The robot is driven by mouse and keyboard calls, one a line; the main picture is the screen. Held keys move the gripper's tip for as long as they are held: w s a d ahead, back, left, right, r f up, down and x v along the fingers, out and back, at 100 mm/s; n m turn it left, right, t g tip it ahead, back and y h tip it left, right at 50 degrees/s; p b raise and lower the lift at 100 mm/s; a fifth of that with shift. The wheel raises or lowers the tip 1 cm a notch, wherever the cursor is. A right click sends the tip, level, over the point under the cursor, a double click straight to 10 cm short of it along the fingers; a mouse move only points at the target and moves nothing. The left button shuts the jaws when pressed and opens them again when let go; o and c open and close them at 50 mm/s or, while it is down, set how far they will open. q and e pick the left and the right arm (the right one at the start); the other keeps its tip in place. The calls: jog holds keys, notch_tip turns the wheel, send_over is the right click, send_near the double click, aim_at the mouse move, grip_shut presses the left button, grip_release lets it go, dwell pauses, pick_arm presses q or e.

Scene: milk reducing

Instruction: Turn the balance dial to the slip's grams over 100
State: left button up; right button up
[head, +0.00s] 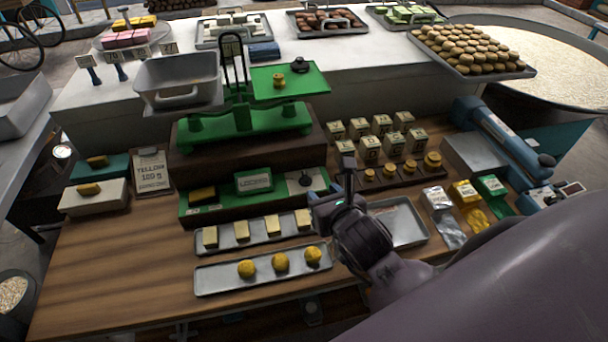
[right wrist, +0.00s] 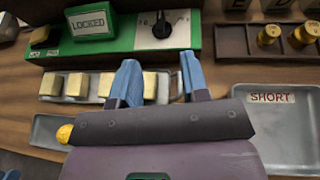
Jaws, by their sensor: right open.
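The balance dial is a black knob (right wrist: 162,27) on a white plate at the right end of a green panel (right wrist: 112,45); it is small in the head view (head: 305,180). A light mark on the knob points roughly up; the scale is too blurred to read. The slip (head: 151,172) stands left of the balance and seems to read "YELLOW 120 g", last digit unsure. My right gripper (head: 334,186) is open and empty, just right of the dial in the head view; its blue fingers (right wrist: 158,75) are short of the knob.
The green balance (head: 245,120) stands behind the panel. A "LOCKED" block (head: 254,180) sits mid-panel. Trays of pale blocks (head: 238,243) and yellow balls (head: 215,280) lie in front. Brass weights (head: 390,169) and a "SHORT" tray (head: 418,237) are right. Bare wood lies front left.

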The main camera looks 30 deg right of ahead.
aim_at(306, 176)
jog(key=x, duration=1)
jog(key=shift+w+f+p, duration=0.1)
jog(key=shift+w+p, duration=0.2)
jog(key=shift+p, duration=0.1)
jog(key=shift+c, duration=0.2)
jog(key=c, duration=0.6)
